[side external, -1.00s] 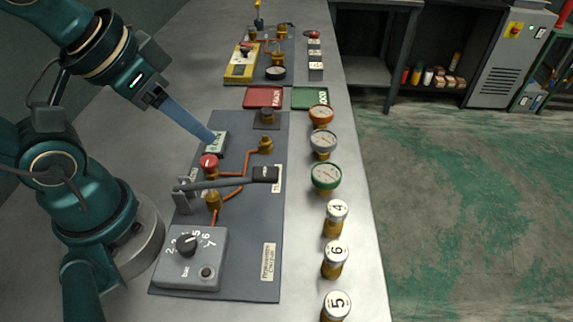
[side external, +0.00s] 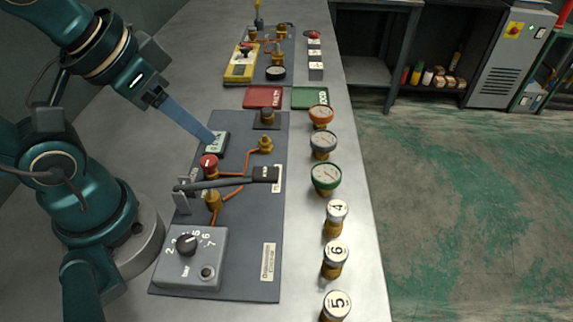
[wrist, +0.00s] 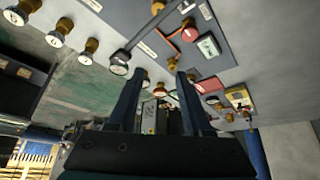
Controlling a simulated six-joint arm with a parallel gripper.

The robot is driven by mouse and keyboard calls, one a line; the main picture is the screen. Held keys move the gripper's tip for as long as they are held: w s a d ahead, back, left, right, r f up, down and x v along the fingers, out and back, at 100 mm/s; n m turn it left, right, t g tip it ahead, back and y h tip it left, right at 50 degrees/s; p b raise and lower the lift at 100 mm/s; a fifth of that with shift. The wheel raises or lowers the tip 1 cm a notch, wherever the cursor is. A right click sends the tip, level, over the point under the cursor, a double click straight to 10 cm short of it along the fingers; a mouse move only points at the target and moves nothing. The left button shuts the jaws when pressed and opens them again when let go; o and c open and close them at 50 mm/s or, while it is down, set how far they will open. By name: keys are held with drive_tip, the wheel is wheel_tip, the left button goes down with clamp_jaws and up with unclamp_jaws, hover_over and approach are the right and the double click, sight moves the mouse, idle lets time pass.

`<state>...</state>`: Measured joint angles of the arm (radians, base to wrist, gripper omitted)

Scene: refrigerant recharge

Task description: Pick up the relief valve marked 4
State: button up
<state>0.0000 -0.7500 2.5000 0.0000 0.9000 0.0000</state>
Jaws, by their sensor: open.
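The relief valve marked 4 (side external: 336,216) stands upright on the right side of the bench, a brass body with a white numbered cap. The valves marked 6 (side external: 335,260) and 5 (side external: 336,306) stand in line below it in the side view. My gripper (side external: 208,136) is well to the left of valve 4, over the panel near the small display. In the wrist view my gripper (wrist: 160,75) has its two fingers apart, with nothing held between them. Several capped valves show at upper left there, their numbers too small to read.
Orange, grey and green gauges (side external: 325,178) stand beyond valve 4. A lever with a black end (side external: 265,174) reaches across the dark panel (side external: 262,220) between my gripper and the valves. Red (side external: 264,97) and green (side external: 309,98) trays lie farther back. The bench's right edge is close to the valves.

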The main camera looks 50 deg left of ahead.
drive_tip(key=shift+o, duration=0.3)
drive_tip(key=o, duration=0.3)
